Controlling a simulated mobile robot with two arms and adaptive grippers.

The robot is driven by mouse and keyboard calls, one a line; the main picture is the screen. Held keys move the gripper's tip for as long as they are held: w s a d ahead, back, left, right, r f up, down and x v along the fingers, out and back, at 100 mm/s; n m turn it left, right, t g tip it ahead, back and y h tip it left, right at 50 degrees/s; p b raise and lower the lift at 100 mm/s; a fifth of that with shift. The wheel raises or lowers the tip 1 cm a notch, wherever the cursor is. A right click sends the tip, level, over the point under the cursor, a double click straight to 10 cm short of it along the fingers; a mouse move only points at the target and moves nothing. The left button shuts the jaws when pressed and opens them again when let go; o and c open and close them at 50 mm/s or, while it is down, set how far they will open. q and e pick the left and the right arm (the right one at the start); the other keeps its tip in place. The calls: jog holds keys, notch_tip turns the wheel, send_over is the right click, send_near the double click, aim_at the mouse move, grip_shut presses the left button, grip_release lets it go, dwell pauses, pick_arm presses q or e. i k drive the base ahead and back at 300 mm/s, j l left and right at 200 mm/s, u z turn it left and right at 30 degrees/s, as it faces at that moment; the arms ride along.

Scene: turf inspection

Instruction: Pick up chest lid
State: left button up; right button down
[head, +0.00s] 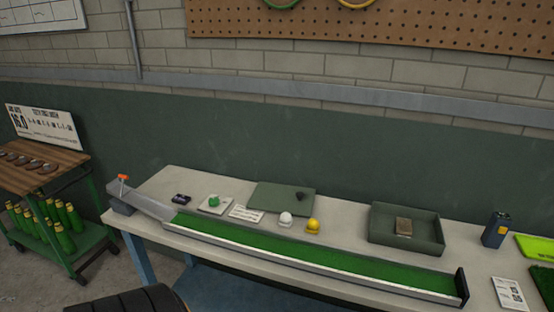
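A flat dark green panel with a small black knob, which looks like the chest lid (270,197), lies on the bench near the wall. An open green box, likely the chest (389,239), stands to its right with a small brown block (403,227) inside. The lid is apart from the box.
A long green turf ramp (310,252) runs along the bench front. A white ball (286,219) and a yellow ball (313,226) sit between it and the lid. A dark blue canister (496,229) stands right. A cart (60,190) holds green bottles.

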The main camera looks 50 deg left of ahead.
aim_at(297, 201)
jog(key=u, duration=1.6)
